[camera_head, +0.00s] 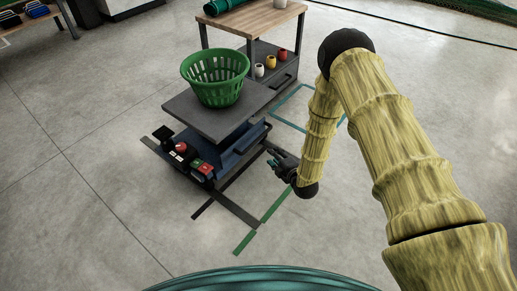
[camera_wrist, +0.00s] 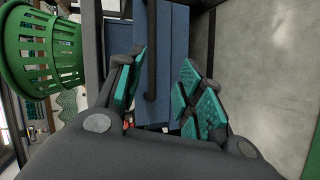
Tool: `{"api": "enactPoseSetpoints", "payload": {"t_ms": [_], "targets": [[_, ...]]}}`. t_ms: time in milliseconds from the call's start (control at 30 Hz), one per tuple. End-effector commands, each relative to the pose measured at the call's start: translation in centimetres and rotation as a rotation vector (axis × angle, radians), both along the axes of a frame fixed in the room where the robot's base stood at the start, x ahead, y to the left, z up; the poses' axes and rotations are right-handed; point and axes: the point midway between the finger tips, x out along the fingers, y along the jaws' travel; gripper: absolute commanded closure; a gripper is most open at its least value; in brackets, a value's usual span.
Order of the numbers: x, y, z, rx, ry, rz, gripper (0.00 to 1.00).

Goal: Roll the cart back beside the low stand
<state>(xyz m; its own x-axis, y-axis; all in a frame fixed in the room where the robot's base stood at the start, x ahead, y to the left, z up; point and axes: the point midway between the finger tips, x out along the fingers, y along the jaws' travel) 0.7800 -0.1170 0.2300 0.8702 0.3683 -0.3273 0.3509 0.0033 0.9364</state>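The blue-bodied unit with a flat dark grey top (camera_head: 205,115) appears to be the cart; its wheels are not visible. A green slatted basket (camera_head: 217,80) stands on its top and also shows in the wrist view (camera_wrist: 40,50). A dark low unit (camera_head: 287,72) by the wooden table appears to be the low stand, apart from the cart. My gripper (camera_head: 279,163) is at the cart's right side. In the wrist view its teal-padded fingers (camera_wrist: 160,85) are apart, with a black bar (camera_wrist: 152,50) on the cart showing between them; contact is unclear.
Several small pots or spools (camera_head: 271,62) sit on the low stand. A wooden table (camera_head: 250,20) is behind it. A teal floor outline (camera_head: 282,120) lies between the cart and my arm. Black and green floor strips (camera_head: 245,242) lie near the cart. Floor at left is clear.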

Motion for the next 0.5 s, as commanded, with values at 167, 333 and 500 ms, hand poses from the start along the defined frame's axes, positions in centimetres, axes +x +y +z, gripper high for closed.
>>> {"api": "enactPoseSetpoints", "payload": {"t_ms": [167,333,500], "targets": [[2.7,1.0,-1.8,-0.078,-0.136,0.061,0.63],[3.9,1.6,-1.7,-0.12,-0.205,0.088,0.63],[4.6,1.9,-1.7,-0.128,-0.221,0.094,0.63]]}}
